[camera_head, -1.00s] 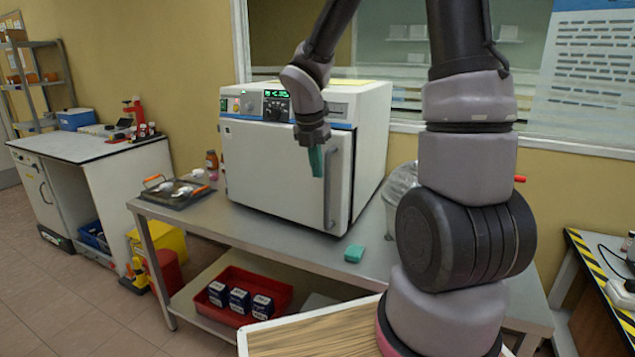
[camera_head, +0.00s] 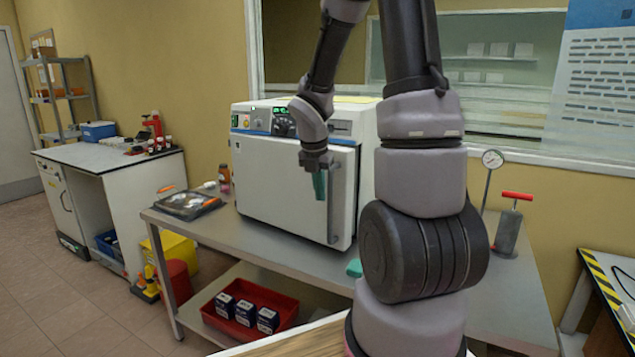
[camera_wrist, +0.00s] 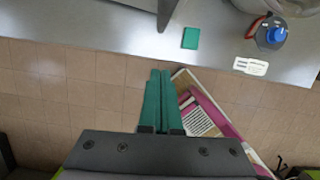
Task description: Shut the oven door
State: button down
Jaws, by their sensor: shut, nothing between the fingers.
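The oven (camera_head: 365,135) is a white box with a blue stripe and a lit control panel, standing on a metal table. Its white door (camera_head: 285,180) is on the front, with a long dark upright handle (camera_head: 336,205) near the right edge. The door sits close to the oven body; I cannot tell whether a gap is left. My gripper (camera_head: 319,196) points down in front of the door, just left of the handle. Its teal fingers are together and empty in the wrist view (camera_wrist: 160,75). Contact with the door cannot be told.
The metal table (camera_head: 225,228) holds a dark tray (camera_head: 187,203) at left and a small teal block (camera_head: 354,268) in front of the oven. A red-handled pump (camera_head: 508,228) stands at right. A red bin (camera_head: 285,312) is on the lower shelf.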

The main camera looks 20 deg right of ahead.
jog(key=w+d+f, duration=0.3)
jog(key=d+f, duration=0.1)
jog(key=shift+w+f, duration=0.15)
jog(key=shift+w, duration=0.1)
jog(key=d, duration=0.1)
jog(key=w+d, duration=0.1)
jog(key=d, duration=0.1)
jog(key=shift+w+d, duration=0.15)
jog(key=shift+w, duration=0.15)
dwell(0.4)
